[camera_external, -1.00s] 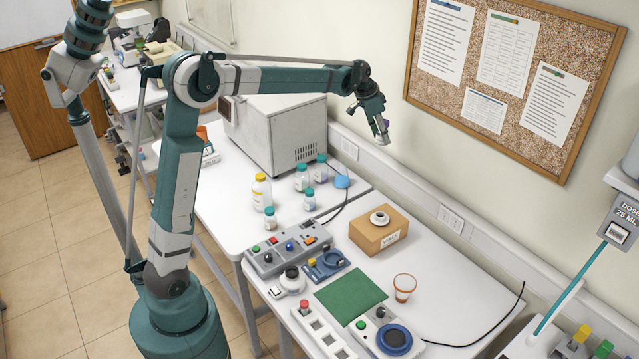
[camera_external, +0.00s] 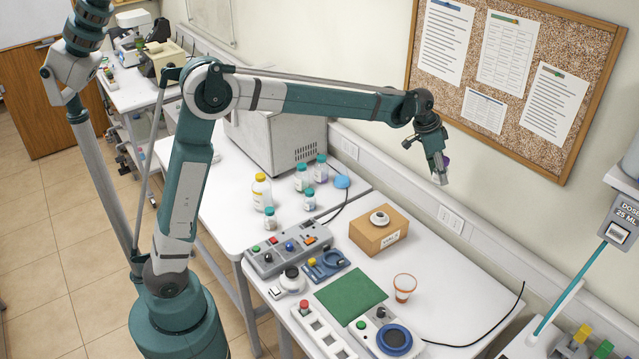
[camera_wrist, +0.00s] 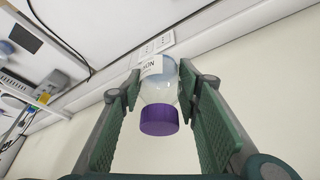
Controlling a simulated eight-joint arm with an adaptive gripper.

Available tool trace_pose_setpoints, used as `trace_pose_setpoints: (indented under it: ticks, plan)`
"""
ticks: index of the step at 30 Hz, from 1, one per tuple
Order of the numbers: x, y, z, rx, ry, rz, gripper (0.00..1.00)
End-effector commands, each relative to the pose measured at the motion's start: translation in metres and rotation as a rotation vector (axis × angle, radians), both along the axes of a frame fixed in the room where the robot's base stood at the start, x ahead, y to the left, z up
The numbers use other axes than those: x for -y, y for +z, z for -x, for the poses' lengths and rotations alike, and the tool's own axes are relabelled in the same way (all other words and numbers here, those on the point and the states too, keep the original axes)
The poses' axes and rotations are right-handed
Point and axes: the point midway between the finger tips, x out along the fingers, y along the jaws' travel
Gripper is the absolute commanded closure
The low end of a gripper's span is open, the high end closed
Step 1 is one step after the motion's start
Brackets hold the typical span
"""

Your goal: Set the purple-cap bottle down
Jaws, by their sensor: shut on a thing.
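The purple-cap bottle (camera_wrist: 160,88) is clear with a white label and a purple cap, and it sits between my finger pads in the wrist view. My gripper (camera_wrist: 158,92) is shut on its body, with the cap towards the camera. In the external view my gripper (camera_external: 439,178) is raised in front of the wall, to the right of and above the cardboard box. There the bottle (camera_external: 446,162) is mostly hidden by the gripper, with a bit of purple showing. It is clear of the table.
Below is a white table (camera_external: 455,272) with a cardboard box (camera_external: 370,238), an orange-and-white cup (camera_external: 404,288), a green mat (camera_external: 350,297) and control boxes (camera_external: 287,248). Several capped bottles (camera_external: 302,178) stand farther left. A dosing unit (camera_external: 618,225) stands at the right. Bare tabletop lies right of the cup.

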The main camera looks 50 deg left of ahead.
Motion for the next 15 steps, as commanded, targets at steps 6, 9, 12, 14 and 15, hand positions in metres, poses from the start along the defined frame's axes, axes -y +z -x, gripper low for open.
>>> trace_pose_setpoints:
  ticks: [6, 9, 12, 14, 15]
  plan:
    - [0.072, 0.0, 0.017, 0.0, -0.053, 0.0, 0.81]
    - [0.103, 0.0, 0.026, 0.001, -0.076, -0.001, 0.81]
    - [0.134, 0.0, 0.036, 0.001, -0.097, -0.001, 0.81]
    - [0.152, 0.0, 0.043, 0.001, -0.112, 0.0, 0.81]
    - [0.164, 0.0, 0.047, 0.002, -0.121, 0.0, 0.81]
